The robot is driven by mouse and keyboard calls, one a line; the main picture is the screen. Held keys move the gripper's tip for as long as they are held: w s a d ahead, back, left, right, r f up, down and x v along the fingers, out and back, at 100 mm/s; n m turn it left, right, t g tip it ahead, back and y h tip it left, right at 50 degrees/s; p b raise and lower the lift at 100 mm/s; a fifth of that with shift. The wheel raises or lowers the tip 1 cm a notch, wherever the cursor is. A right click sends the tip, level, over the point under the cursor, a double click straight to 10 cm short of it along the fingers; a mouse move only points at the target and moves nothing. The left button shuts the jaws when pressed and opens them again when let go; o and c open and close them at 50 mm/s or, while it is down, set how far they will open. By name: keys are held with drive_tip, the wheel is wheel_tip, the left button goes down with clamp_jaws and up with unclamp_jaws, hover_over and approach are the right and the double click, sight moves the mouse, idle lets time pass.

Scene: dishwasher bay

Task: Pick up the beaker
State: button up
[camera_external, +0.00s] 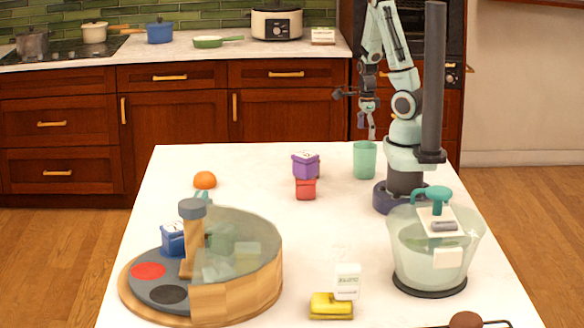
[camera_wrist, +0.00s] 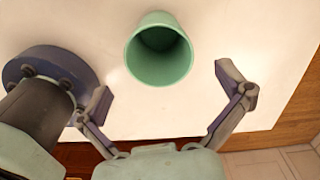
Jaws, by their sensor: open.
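The beaker (camera_external: 365,161) is a pale green, open-topped cup standing upright on the white table, beside my arm's base. In the wrist view the beaker (camera_wrist: 159,50) sits at the top centre, with its dark opening facing the camera. My gripper (camera_external: 368,125) is above the beaker in the external view. In the wrist view my gripper (camera_wrist: 165,100) has its two fingers spread wide, with nothing between the tips. The beaker lies beyond the fingertips and appears apart from them.
An orange dome (camera_external: 205,180) is farther left. A clear container (camera_external: 433,262), a wooden round unit (camera_external: 237,300) and a yellow sponge (camera_external: 331,306) occupy the front. The table's middle is clear.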

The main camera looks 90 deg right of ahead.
sight(365, 154)
drive_tip(key=shift+f, duration=3.15)
drive_tip(key=c, duration=1.1)
